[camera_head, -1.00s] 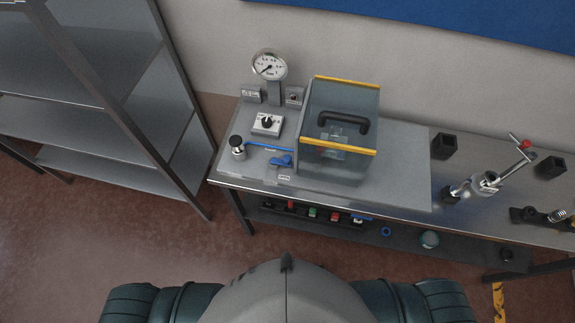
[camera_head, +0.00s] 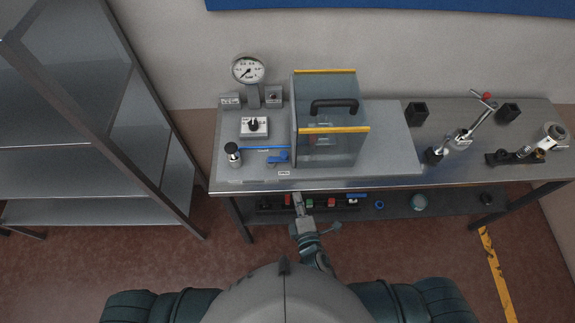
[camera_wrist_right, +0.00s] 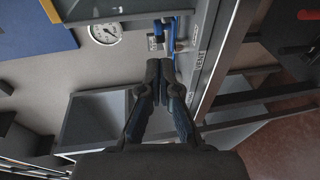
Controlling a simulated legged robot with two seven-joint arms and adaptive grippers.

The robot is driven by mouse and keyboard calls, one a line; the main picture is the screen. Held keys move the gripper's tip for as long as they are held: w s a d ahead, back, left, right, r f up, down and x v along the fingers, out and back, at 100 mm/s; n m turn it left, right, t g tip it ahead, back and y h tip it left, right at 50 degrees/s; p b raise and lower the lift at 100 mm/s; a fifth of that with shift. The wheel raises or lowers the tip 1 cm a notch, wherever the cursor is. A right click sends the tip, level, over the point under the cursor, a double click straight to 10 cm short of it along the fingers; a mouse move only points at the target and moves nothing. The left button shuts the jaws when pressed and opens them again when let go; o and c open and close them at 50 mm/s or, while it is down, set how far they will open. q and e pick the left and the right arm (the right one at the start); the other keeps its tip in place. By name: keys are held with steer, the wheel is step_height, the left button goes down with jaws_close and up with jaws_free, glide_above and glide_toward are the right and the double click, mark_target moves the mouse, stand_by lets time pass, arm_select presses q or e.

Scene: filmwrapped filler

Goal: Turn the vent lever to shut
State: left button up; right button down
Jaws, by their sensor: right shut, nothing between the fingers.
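The blue vent lever (camera_head: 278,157) sits on the grey bench plate, left of the clear chamber (camera_head: 330,149) and behind a small white label (camera_head: 284,173). A blue line (camera_head: 262,148) runs beside it to a black-topped fitting (camera_head: 233,153). My right gripper (camera_head: 298,197) is shut and empty at the bench's front edge, in front of the lever and apart from it. In the right wrist view its fingertips (camera_wrist_right: 160,68) lie close together, pointing towards blue parts (camera_wrist_right: 168,42) by the VENT label (camera_wrist_right: 200,62). Which blue part is the lever there is unclear. My left gripper is out of view.
A pressure gauge (camera_head: 248,69) and a white knob box (camera_head: 254,126) stand behind the lever. The chamber has yellow edges and a black handle (camera_head: 334,106). A metal shelf rack (camera_head: 165,160) stands left. A clamp (camera_head: 459,139) and black holders are at right.

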steer(key=p, duration=0.2)
glide_toward(287, 157)
steer(key=x, duration=0.6)
steer(key=shift+a, duration=0.15)
steer(key=shift+w+a+f, duration=0.1)
steer(key=shift+w+a, duration=0.2)
steer(key=shift+w, duration=0.15)
steer(key=shift+a, duration=0.2)
steer(key=shift+w+d+p, duration=0.35)
steer(key=shift+w+d, duration=0.05)
steer(key=shift+d, duration=0.1)
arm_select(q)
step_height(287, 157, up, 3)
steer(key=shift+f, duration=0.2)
arm_select(e)
steer(key=shift+d, duration=0.1)
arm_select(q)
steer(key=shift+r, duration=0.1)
